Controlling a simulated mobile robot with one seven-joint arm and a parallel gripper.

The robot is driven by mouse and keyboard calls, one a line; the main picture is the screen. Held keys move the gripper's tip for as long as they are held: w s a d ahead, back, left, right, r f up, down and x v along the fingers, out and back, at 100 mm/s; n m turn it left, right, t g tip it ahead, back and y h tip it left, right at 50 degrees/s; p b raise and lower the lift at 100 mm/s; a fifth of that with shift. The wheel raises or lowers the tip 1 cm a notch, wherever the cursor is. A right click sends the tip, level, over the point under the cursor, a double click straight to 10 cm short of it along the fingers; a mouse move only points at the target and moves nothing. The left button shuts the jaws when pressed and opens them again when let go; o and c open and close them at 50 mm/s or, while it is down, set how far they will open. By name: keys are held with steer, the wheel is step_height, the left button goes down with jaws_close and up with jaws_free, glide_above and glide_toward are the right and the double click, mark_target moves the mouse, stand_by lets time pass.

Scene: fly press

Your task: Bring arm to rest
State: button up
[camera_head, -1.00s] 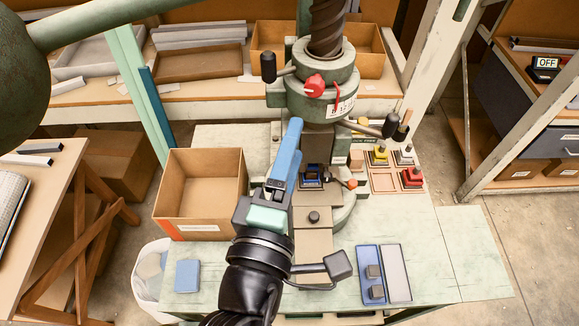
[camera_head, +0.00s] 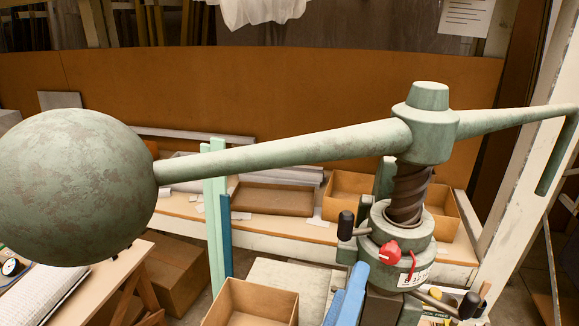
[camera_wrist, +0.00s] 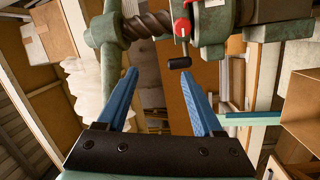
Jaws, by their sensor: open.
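My gripper shows in the head view (camera_head: 350,292) at the bottom edge, just left of the press ram; only its blue fingers are in view there. In the wrist view my gripper (camera_wrist: 158,72) has two blue fingers spread wide apart with nothing held between them. The green fly press has a screw (camera_head: 410,193), a long arm (camera_head: 290,150) and a large ball weight (camera_head: 75,185) at the left. The ram collar (camera_head: 400,225) carries a red knob (camera_head: 388,252) and a black handle (camera_head: 346,226). In the wrist view the screw (camera_wrist: 146,25) lies beyond the fingers.
A cardboard box (camera_head: 250,305) stands left of my gripper. Green and blue uprights (camera_head: 217,215) rise behind it. A shelf with trays and a box (camera_head: 345,190) runs along the back. A white post (camera_head: 535,150) stands at the right.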

steer(key=w+a+r+m+t+y+b, duration=0.25)
steer(key=r+m+t, duration=0.3)
steer(key=r, duration=0.85)
steer(key=s+a+r+m+t+y, duration=0.2)
steer(key=r, duration=0.5)
steer(key=s+a+r+m+t+y, duration=0.2)
steer(key=s+r+t+y, duration=0.1)
steer(key=r, duration=0.4)
steer(key=shift+a+r+y+b, duration=0.25)
steer(key=shift+a+y+b, duration=0.1)
steer(key=shift+b, duration=0.05)
